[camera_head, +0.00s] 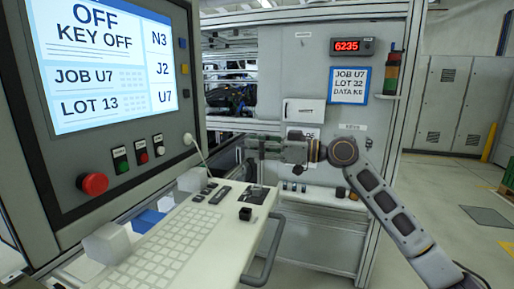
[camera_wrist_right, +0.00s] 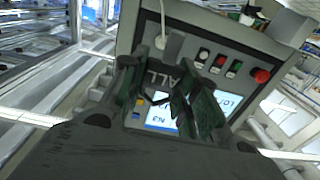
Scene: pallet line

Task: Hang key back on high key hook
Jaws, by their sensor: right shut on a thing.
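My right gripper (camera_head: 256,148) reaches in from the right, level, above the far end of the console. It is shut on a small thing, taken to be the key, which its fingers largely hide. A thin strip (camera_head: 260,175) shows just below the fingers, over the console's dark switch plate; I cannot tell whether it touches the plate. I cannot make out the high key hook. My left gripper is not in view.
The white console (camera_head: 175,238) with keyboard fills the lower left. A screen (camera_head: 110,60) reading KEY OFF stands above it, with a red stop button (camera_head: 92,183). A grey cabinet (camera_head: 290,60) with a white box (camera_head: 304,110) stands behind. Floor at right is open.

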